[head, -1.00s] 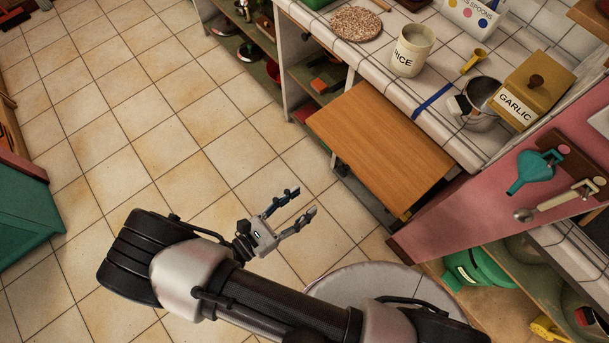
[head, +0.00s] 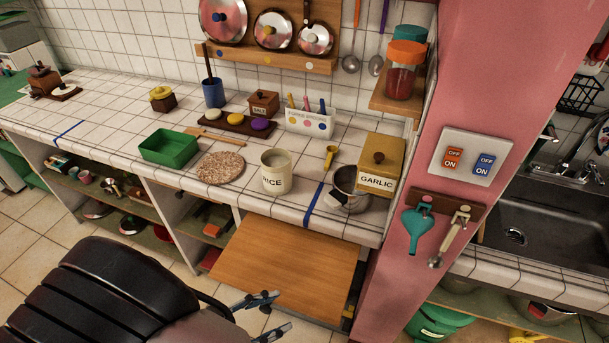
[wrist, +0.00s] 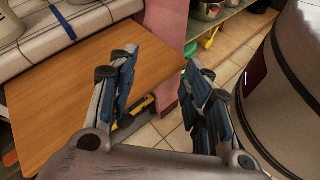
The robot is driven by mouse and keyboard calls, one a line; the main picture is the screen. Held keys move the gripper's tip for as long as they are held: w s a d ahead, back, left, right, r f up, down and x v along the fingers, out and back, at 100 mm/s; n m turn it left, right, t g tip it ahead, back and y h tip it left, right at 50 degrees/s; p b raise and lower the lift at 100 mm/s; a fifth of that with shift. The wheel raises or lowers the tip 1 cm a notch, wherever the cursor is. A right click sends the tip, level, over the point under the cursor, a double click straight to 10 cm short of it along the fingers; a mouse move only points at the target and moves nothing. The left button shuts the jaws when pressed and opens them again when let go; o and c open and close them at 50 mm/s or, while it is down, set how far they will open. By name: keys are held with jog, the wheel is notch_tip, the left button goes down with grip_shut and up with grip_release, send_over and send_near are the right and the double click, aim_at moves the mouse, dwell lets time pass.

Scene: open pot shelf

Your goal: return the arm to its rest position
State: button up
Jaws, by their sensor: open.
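My gripper (head: 268,316) shows at the bottom of the head view, below the front edge of the pull-out wooden board, with my dark arm to its left. In the wrist view my gripper (wrist: 160,85) has its two blue-padded fingers spread wide apart, and nothing is between them. The left finger overlaps the wooden board (wrist: 65,95) in that view; the floor shows between the fingers. I cannot tell the gap between finger and board.
The wooden board (head: 285,265) juts out below the tiled counter (head: 112,148). On the counter stand a rice jar (head: 276,172), a garlic box (head: 379,168), a metal pot (head: 345,190) and a green tray (head: 169,147). A pink wall (head: 490,75) with hanging utensils rises at right. Floor (head: 20,205) shows at left.

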jog(key=s+d+r+m+g+y, duration=0.2)
jog(key=d+r+m+y, duration=0.9)
jog(key=d+r+m, duration=0.9)
jog(key=shift+s+d+r+m, duration=0.2)
jog(key=shift+s+d+m, duration=0.3)
jog(key=shift+s+d, duration=0.2)
